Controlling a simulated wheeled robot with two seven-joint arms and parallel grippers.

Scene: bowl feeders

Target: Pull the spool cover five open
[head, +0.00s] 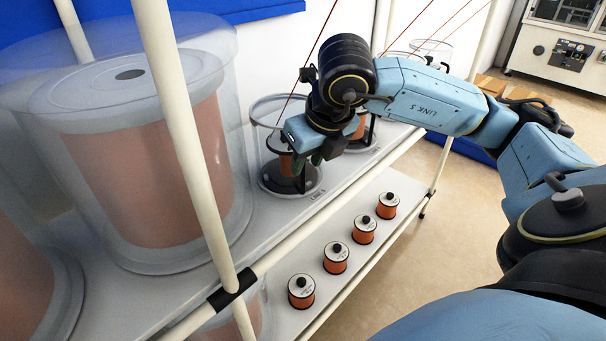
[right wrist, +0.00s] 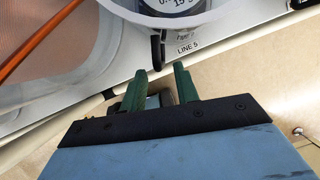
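The spool cover five is a clear cylinder with a pale rim (head: 268,103) around an orange spool, standing on a dark round base (head: 272,181) on the upper shelf. In the right wrist view its lower rim (right wrist: 160,20) shows at the top, beside a "LINE 5" label (right wrist: 188,49). A black handle (right wrist: 157,50) stands out from it. My right gripper (head: 322,158) is at the cover's front right side. In the right wrist view its green fingers (right wrist: 161,70) are apart, with the handle just beyond the fingertips and nothing visibly gripped. My left gripper is out of view.
Large clear covers with orange spools (head: 150,180) fill the left. Another covered spool stands behind my right gripper. Several small spools (head: 336,258) line the lower shelf (head: 385,180). Cream rack poles (head: 180,120) cross the view. Floor (head: 440,220) is open at right.

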